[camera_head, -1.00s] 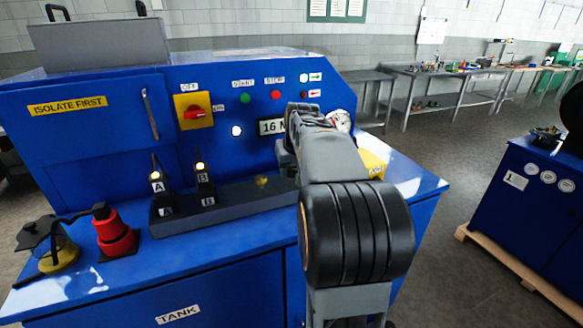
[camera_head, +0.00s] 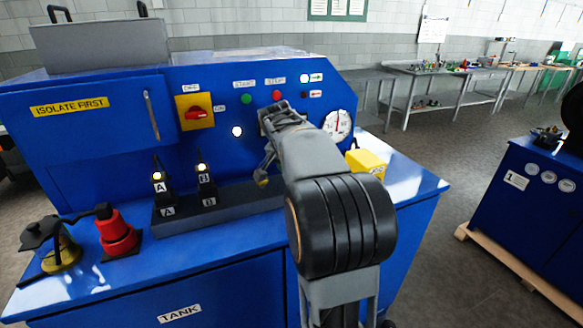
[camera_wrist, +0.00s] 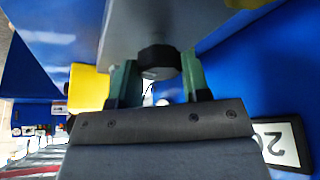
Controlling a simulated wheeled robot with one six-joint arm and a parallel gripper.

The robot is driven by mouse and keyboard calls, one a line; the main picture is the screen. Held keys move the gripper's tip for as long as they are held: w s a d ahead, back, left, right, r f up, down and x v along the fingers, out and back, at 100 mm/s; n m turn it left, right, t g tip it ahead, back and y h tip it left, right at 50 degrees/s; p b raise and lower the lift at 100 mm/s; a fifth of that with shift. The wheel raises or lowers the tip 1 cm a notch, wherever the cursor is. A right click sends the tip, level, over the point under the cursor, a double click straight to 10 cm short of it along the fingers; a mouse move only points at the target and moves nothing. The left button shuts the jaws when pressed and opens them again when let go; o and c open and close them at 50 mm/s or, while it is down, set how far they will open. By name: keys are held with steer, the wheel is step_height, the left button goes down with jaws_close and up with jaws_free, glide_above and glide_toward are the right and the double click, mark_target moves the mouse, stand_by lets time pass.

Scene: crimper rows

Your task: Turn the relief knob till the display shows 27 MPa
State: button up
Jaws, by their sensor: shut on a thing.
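The relief knob (camera_wrist: 158,62) shows in the wrist view as a short dark piece with a pale end face, beside the grey block. My gripper (camera_wrist: 158,76) has its two green fingers on either side of the knob and is shut on it. In the head view my arm hides the display and the knob.
A red part (camera_head: 116,232) stands at left. Another blue unit (camera_head: 520,210) is at right.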

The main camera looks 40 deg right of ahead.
steer(key=m+g, duration=0.2)
steer(key=m, duration=0.3)
steer(key=shift+w+m+p, duration=0.1)
steer(key=shift+m+p, duration=0.2)
steer(key=shift+p, duration=0.1)
steer(key=m+g+p, duration=0.1)
steer(key=m+g, duration=0.1)
steer(key=m, duration=0.3)
steer(key=shift+m, duration=0.3)
steer(key=o, duration=0.9)
steer(key=shift+o, duration=0.2)
steer(key=shift+w+r, duration=0.1)
steer(key=p+v, duration=0.2)
steer(key=v, duration=1.1)
steer(key=shift+r+p, duration=0.3)
steer(key=shift+r, duration=0.05)
steer(key=shift+w, duration=0.15)
